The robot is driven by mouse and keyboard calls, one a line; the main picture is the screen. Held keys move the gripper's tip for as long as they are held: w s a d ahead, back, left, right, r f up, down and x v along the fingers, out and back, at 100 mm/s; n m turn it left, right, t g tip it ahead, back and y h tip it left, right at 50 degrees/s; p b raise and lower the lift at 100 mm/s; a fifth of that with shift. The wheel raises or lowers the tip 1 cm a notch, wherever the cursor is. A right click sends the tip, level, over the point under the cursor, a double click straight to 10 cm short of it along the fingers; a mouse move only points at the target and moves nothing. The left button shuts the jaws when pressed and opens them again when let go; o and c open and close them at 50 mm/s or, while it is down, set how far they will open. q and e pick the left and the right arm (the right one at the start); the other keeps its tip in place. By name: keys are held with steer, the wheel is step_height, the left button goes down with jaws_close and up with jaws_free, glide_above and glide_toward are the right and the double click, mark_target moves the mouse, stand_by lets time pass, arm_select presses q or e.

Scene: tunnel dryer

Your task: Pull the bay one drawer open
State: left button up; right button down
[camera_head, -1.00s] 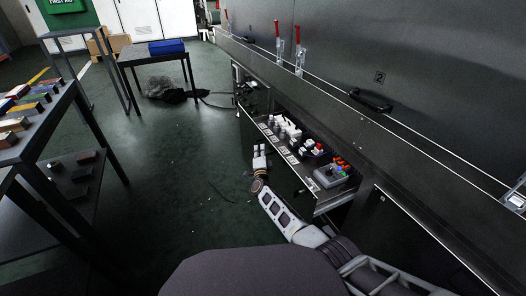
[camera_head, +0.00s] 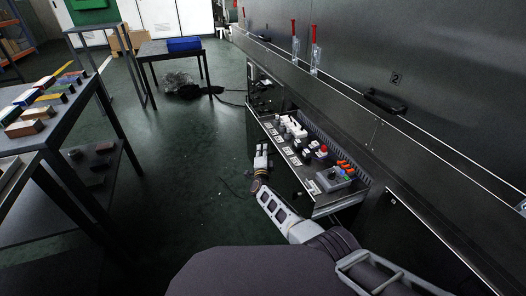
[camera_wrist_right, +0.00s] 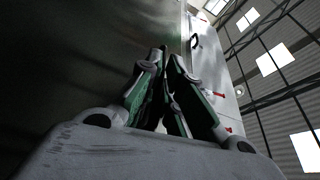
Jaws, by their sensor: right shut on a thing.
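The bay one drawer (camera_head: 292,178) stands pulled out from the dark dryer side, low on the right in the head view. Its dark front faces left, and white switches, a red button and a grey box with orange parts sit inside it. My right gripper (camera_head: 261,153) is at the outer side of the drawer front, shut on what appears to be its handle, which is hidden. In the right wrist view, the fingers (camera_wrist_right: 165,62) come together at their tips against a dark surface. My left gripper is not in view.
The dryer wall (camera_head: 440,70) fills the right, with a black handle (camera_head: 384,101) and red-handled clamps (camera_head: 315,48). A rack with coloured blocks (camera_head: 24,128) stands at left. A small table with a blue box (camera_head: 184,44) is at the back. Open green floor lies between.

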steer(key=c, duration=1.9)
jaws_free()
steer(key=shift+f, duration=0.1)
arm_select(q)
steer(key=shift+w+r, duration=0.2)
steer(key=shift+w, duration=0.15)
arm_select(e)
steer(key=shift+o, duration=0.2)
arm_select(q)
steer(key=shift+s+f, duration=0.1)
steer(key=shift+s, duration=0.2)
arm_select(e)
steer(key=shift+s, duration=0.25)
